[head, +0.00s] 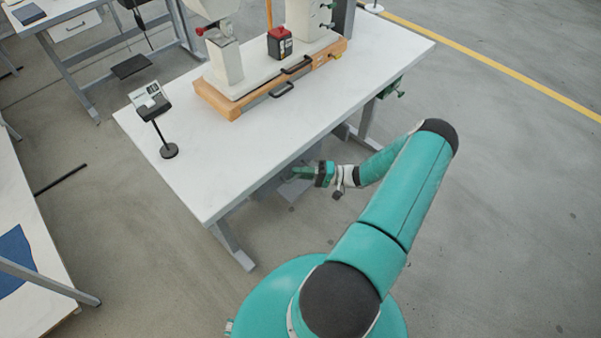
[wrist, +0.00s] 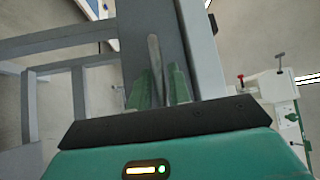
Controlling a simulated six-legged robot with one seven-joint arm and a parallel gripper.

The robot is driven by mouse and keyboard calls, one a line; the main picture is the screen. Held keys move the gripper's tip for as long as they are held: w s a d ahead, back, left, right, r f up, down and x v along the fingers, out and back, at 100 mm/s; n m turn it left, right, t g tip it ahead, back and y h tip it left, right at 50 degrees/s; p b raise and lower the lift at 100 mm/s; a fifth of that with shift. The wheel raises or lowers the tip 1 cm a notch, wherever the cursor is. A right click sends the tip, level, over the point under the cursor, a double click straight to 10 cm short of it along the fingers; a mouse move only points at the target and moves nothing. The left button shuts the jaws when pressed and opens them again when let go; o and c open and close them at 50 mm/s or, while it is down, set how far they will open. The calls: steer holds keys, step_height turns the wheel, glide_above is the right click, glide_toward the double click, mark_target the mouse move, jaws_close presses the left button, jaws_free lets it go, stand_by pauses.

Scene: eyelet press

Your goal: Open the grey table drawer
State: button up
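The grey table drawer (head: 272,184) hangs under the front edge of the white table (head: 240,152), partly hidden by the tabletop. In the wrist view the drawer's dark grey front (wrist: 133,30) fills the upper middle, and a light bar handle (wrist: 154,55) runs along it. My gripper (head: 297,172) is at the drawer front, below the tabletop edge. In the wrist view my gripper's green fingers (wrist: 160,82) stand on either side of the handle's near end. They look open, with a narrow gap beside the bar; contact is not clear. The drawer looks closed.
Grey table legs (head: 232,245) flank the drawer. The floor (head: 500,200) to the right is clear.

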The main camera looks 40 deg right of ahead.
jaws_close()
steer(key=s, duration=1.9)
steer(key=shift+d, duration=0.25)
jaws_free()
